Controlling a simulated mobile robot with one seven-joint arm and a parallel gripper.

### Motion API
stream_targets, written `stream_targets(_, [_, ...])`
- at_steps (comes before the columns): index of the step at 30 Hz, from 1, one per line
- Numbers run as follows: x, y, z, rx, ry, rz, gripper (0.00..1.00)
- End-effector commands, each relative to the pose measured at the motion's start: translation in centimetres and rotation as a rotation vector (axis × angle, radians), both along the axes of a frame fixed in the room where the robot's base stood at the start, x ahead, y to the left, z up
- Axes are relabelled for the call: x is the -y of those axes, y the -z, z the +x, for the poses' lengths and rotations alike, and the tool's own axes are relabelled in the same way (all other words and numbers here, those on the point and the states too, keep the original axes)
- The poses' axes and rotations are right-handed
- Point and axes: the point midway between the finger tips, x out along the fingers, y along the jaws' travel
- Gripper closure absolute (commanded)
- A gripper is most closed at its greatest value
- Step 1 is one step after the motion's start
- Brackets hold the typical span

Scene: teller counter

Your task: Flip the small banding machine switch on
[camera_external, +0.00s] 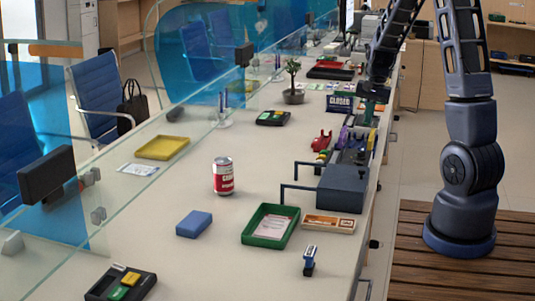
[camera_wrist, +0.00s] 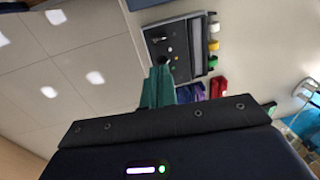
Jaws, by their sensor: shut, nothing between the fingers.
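A dark grey device with a flat panel (camera_wrist: 186,40), which appears to be the small banding machine, lies ahead of my gripper in the wrist view. Small dark and light controls show on its panel; which one is the switch, and its position, I cannot tell. In the outside view the device (camera_external: 351,156) seems to sit at the counter's right edge, behind a dark box. My gripper (camera_wrist: 161,78) has its teal fingers together and empty, their tips by the near edge of the panel. It also shows above the counter edge in the outside view (camera_external: 369,118). Contact is unclear.
Red (camera_wrist: 218,87) and purple (camera_wrist: 190,92) items stand close beside my fingers. The dark box (camera_external: 342,188) has bars reaching left. A green tray (camera_external: 248,240), a can (camera_external: 223,177) and a blue block (camera_external: 194,224) stand on the counter.

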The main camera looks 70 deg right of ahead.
Motion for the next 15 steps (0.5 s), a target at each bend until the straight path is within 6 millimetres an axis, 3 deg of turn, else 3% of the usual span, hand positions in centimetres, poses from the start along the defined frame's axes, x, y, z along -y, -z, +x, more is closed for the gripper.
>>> stream_targets(15, [-0.05,0.12,0.99,0.018,0.0,-0.002,1.0])
